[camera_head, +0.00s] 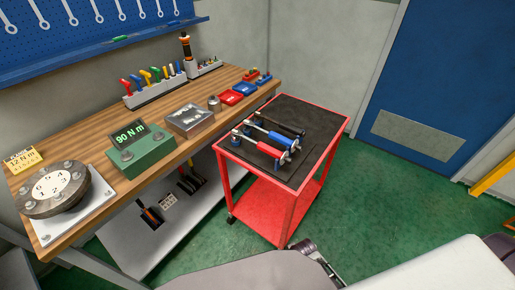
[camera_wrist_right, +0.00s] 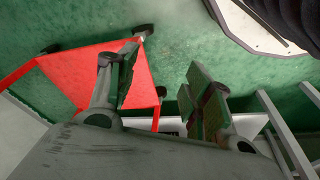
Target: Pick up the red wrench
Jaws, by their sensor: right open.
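The red-handled wrench (camera_head: 281,155) lies on the dark top of the red cart (camera_head: 236,158), nearest the front of several wrenches there. A blue-handled wrench (camera_head: 280,139) and a black wrench (camera_head: 287,127) lie just behind it. My right gripper (camera_head: 316,256) shows partly at the bottom of the head view, low in front of the cart and apart from the wrenches. In the right wrist view its two fingers (camera_wrist_right: 164,66) are spread with nothing between them. The wrench does not show in that view. My left gripper is out of view.
A wooden workbench (camera_head: 80,148) stands left of the cart, with a green torque display box (camera_head: 152,157) and a round bolted flange (camera_head: 50,192). A blue door (camera_head: 450,75) is behind. Green floor (camera_head: 390,190) is clear right of the cart.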

